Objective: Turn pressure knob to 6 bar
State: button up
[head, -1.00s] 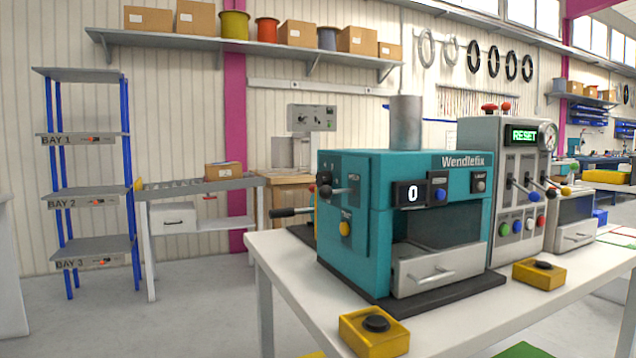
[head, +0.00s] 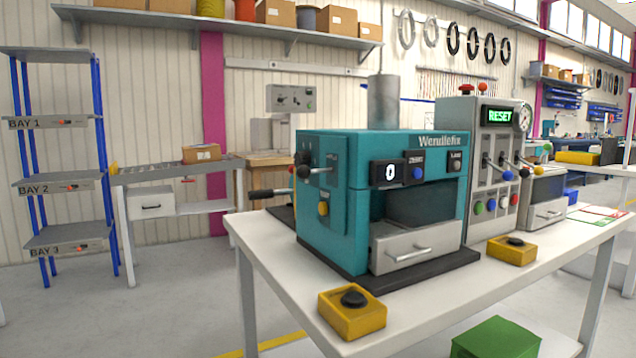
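A teal machine marked Wendlefix (head: 335,215) stands on a white table, with a display reading 0 (head: 389,173). On its left side face are black and red knobs or levers (head: 303,165) and a yellow knob (head: 323,208). Behind it to the right is a grey control box (head: 470,140) with a green RESET display (head: 499,116), levers and coloured buttons. A round gauge (head: 524,118) sits at its upper right; its reading is too small to tell. I cannot tell which knob is the pressure knob. My gripper is not in view.
A green box (head: 495,338) is below the table's front edge. A blue-posted shelf rack (head: 60,185) stands at left; grey floor is free before it.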

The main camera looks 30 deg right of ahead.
aim_at(300, 157)
jog(key=u, duration=0.05)
jog(key=k, duration=0.5)
jog(key=u, duration=1.2)
jog(key=i, duration=1.2)
jog(key=z, duration=2)
